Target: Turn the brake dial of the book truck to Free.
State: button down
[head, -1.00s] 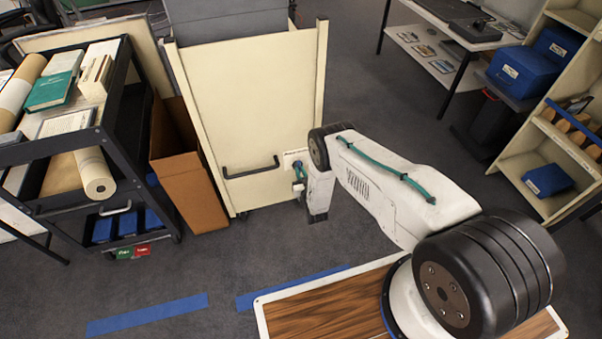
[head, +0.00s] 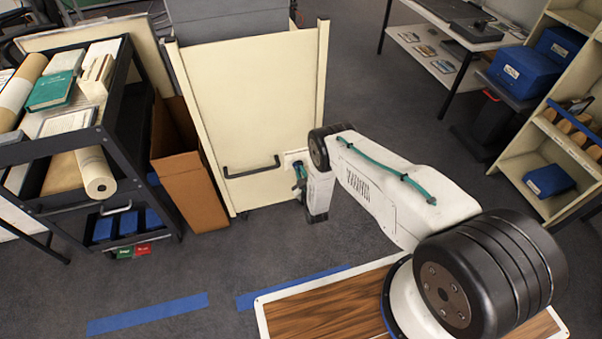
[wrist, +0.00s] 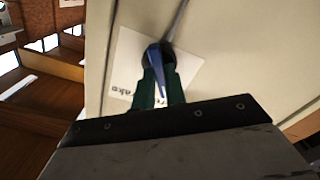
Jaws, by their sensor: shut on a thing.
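The book truck (head: 250,110) is a cream cabinet on casters with a black bar handle on the panel facing me. The brake dial sits low on its right, on a white label plate (head: 291,157). In the wrist view the blue dial (wrist: 153,62) has a tapered pointer over the white label (wrist: 130,55). My gripper (wrist: 160,85) has its green fingers closed around the dial, one on each side. In the head view my gripper (head: 301,172) is at the plate, and my wrist covers part of it. Part of the label's "Brake" lettering shows; Free cannot be read.
A black cart (head: 112,150) with books and rolls stands left, with an open cardboard box (head: 190,190) between it and the truck. Shelves (head: 520,165) and a table with blue boxes (head: 533,72) stand right. Grey floor in front is clear, with blue tape.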

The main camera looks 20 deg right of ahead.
dwell(0.5)
jog(key=c, duration=1.4)
grip_release()
jog(key=shift+c, duration=0.2)
jog(key=s, duration=0.7)
jog(key=shift+s, duration=0.4)
jog(key=shift+f, duration=0.1)
